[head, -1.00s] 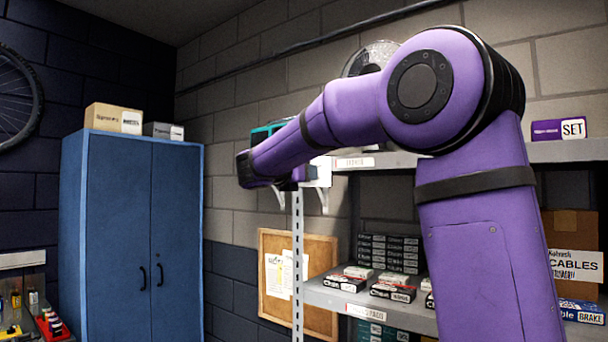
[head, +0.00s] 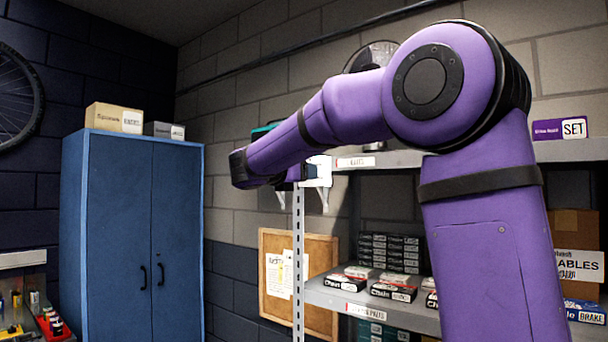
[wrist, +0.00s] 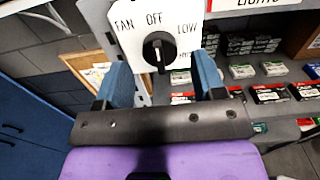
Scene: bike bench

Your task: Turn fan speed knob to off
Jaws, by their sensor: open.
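The fan speed knob (wrist: 158,50) is black and round, on a white panel (wrist: 190,14) lettered FAN, OFF and LOW, with a further label at lower right partly covered. The knob's raised bar runs roughly up and down in the wrist view; which end is the pointer is hard to tell. My gripper (wrist: 161,68) is open, its two blue fingers left and right of the knob with gaps on both sides. Whether the fingertips reach the knob's depth is unclear. In the head view the white panel (head: 320,172) shows partly behind my arm; the knob is hidden there.
The panel is by the front post (head: 298,260) of a metal shelf (head: 400,312) with boxed parts (head: 392,292). A cork board (head: 320,270) hangs behind. A blue cabinet (head: 130,230) stands left. A LIGHTS label (wrist: 262,4) is right of the panel.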

